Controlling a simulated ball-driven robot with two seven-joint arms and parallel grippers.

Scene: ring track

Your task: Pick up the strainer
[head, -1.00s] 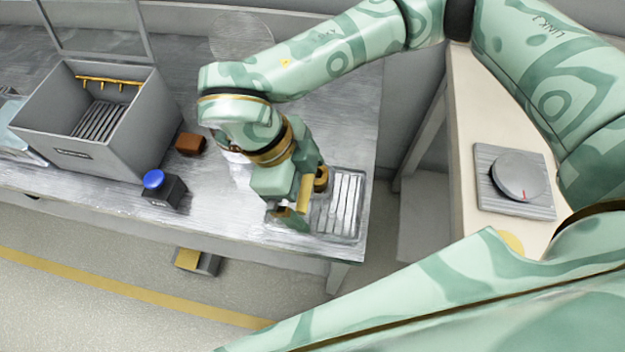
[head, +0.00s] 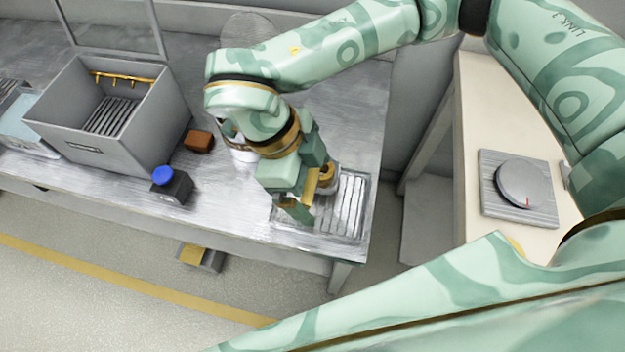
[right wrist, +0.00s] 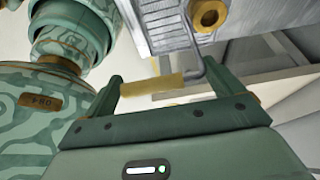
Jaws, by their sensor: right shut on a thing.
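The strainer shows mainly as a yellow handle (right wrist: 153,86) with a bent metal rod in the right wrist view. My right gripper (right wrist: 168,92) is shut on this handle, which lies across between its two fingers. In the head view the right gripper (head: 302,200) is over the left part of a slatted metal tray (head: 345,207) at the table's right end, with a yellow piece (head: 311,187) at its fingers. The strainer's bowl is hidden or cannot be made out, and I cannot tell whether it touches the tray. My left gripper is not in view.
A brass-ringed round part (right wrist: 208,15) is close beyond the handle. A grey open bin (head: 112,140), a brown block (head: 199,141) and a blue-topped dark box (head: 172,186) stand left on the table. A dial (head: 522,184) is on the right counter. A pedal (head: 199,256) lies on the floor.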

